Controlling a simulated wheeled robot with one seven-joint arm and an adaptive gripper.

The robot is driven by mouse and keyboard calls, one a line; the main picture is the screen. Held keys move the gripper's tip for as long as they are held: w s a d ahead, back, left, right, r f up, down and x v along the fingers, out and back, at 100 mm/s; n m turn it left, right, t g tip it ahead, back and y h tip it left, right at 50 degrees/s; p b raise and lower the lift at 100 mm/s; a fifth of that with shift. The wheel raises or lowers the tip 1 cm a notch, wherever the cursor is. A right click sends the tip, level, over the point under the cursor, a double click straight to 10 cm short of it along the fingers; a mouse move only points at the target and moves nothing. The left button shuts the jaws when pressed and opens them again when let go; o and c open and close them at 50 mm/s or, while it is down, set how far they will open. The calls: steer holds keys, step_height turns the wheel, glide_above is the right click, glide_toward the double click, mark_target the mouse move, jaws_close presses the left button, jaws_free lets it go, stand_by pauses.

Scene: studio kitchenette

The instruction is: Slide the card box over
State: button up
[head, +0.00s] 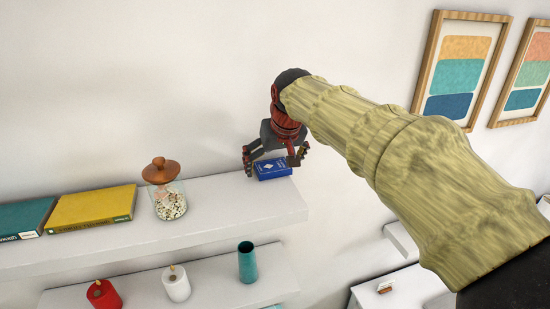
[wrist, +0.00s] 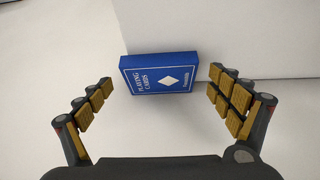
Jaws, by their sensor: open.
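The card box is a small blue box of playing cards (head: 272,169) with a white diamond. It lies flat on the upper white shelf (head: 225,225), near the shelf's right end. My gripper (head: 275,160) is over it, with one finger on each side. In the wrist view the card box (wrist: 160,73) sits between and beyond the spread fingertips of my gripper (wrist: 160,88). The fingers are open, and gaps show between them and the box on both sides.
A glass jar with a wooden lid (head: 169,199) stands left of the box on the same shelf. A yellow book (head: 92,208) and a teal book (head: 24,217) lie further left. A lower shelf holds a teal vase (head: 247,262) and red (head: 103,294) and white (head: 176,284) candles.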

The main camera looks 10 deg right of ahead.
steer(key=shift+c, duration=0.9)
steer(key=c, duration=1.1)
